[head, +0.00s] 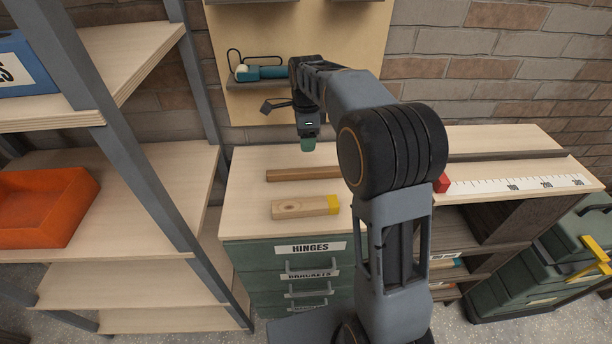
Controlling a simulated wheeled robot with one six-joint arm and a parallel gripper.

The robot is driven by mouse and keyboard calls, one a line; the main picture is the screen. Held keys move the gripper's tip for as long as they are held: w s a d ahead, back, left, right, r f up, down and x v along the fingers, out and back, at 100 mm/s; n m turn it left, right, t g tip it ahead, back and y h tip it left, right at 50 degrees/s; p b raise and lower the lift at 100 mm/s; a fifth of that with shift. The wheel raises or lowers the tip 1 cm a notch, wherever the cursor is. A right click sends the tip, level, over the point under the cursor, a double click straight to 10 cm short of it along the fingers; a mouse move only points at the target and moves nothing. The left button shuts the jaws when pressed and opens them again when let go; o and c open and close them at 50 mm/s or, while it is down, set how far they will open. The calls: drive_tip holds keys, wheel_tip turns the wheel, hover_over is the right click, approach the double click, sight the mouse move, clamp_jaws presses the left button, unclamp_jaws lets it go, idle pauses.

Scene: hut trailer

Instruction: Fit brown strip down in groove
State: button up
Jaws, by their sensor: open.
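A brown strip (300,174) lies on the pale wooden bench top, and its right part passes out of sight behind my arm. A long dark line (510,156), which looks like a groove, runs along the right part of the bench top; its left part is hidden by my arm. I cannot tell how the strip sits relative to it. My gripper (308,146) points down, open, above the bench just behind the strip in the picture. It appears empty and apart from the strip.
A wooden block with a yellow end (304,207) lies in front of the strip. A red block (442,184) sits at the left end of a white ruler (520,184). A shelf with a teal tool (262,73) is behind; an orange bin (45,208) stands on left shelving.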

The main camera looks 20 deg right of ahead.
sight(305, 170)
wheel_tip(305, 170, down, 8)
drive_tip(key=shift+w+f, duration=0.1)
drive_tip(key=shift+w, duration=0.05)
drive_tip(key=shift+w+a+f, duration=0.1)
drive_tip(key=shift+f, duration=2.6)
drive_tip(key=c, duration=1)
drive_tip(key=shift+r, duration=0.1)
drive_tip(key=shift+c, duration=0.2)
